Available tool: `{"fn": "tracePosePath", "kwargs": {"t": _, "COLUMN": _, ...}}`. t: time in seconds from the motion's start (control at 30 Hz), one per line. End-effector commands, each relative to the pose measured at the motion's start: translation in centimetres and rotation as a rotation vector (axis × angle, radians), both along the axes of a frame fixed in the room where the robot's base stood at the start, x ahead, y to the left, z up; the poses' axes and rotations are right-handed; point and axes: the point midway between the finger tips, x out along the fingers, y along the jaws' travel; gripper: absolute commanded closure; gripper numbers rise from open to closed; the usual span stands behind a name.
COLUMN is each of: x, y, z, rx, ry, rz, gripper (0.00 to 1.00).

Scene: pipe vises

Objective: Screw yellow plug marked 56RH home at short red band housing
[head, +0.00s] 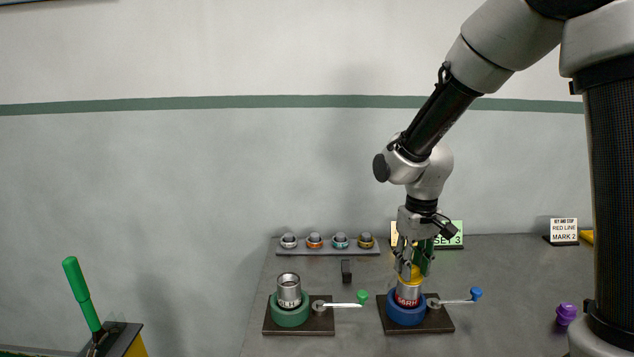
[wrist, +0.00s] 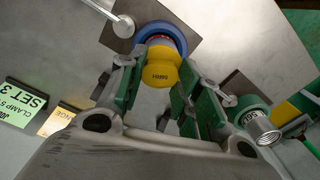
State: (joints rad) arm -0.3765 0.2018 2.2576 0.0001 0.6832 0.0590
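The yellow plug (wrist: 160,68), with dark lettering that seems to read 56RH, sits at the mouth of a metal housing with a red band (head: 407,296). It also shows in the head view (head: 417,272). The housing stands upright in the blue vise (head: 405,315), whose ring shows behind the plug in the wrist view (wrist: 172,32). My gripper (head: 412,268) is above this vise, pointing down.
A second metal housing (head: 288,287) stands in a green vise (head: 290,316) to the left. A rack (head: 327,251) with several coloured ring pieces lies behind. A sign reading RED LINE MARK 2 (head: 563,230) and a purple object (head: 566,314) are right. A blue-knobbed handle (head: 474,294) sticks out rightward.

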Motion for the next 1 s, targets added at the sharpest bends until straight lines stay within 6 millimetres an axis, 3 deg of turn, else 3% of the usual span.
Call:
{"fn": "tracePosePath", "kwargs": {"t": 0.47, "x": 0.00, "y": 0.00, "z": 0.00, "rx": 0.000, "ry": 0.000, "rz": -0.026, "gripper": 1.00}}
{"fn": "tracePosePath", "kwargs": {"t": 0.8, "x": 0.00, "y": -0.01, "z": 0.00, "rx": 0.000, "ry": 0.000, "rz": -0.572, "gripper": 1.00}}
{"fn": "tracePosePath", "kwargs": {"t": 1.0, "x": 0.00, "y": -0.01, "z": 0.00, "rx": 0.000, "ry": 0.000, "rz": -0.706, "gripper": 1.00}}
